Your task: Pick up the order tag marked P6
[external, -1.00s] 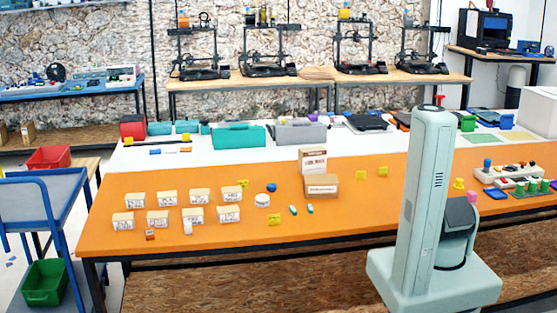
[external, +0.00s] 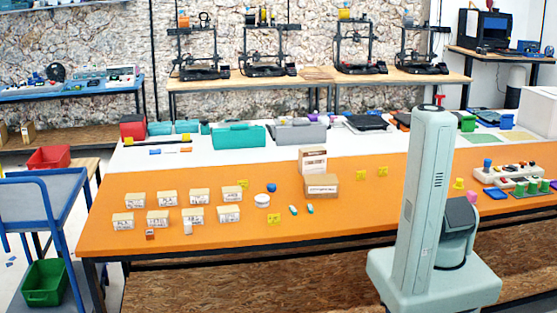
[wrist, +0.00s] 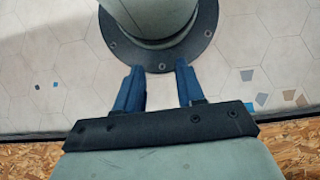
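Several small yellow tags lie on the orange table top: one by the cream blocks (external: 242,183), one near the front edge (external: 274,219), and two to the right of the cardboard box (external: 361,175) (external: 382,171). Their marks are too small to read, so I cannot tell which is P6. My gripper (wrist: 159,68) shows in the wrist view with its two blue fingers apart and nothing between them. It is over the floor near my own base, away from the tags. In the external view my gripper is hidden behind my arm.
Several cream labelled blocks (external: 197,215) stand in two rows on the orange table (external: 330,222). A white round container (external: 262,201), a blue piece (external: 271,188) and a cardboard box (external: 321,186) stand right of them. The table's front middle is mostly clear.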

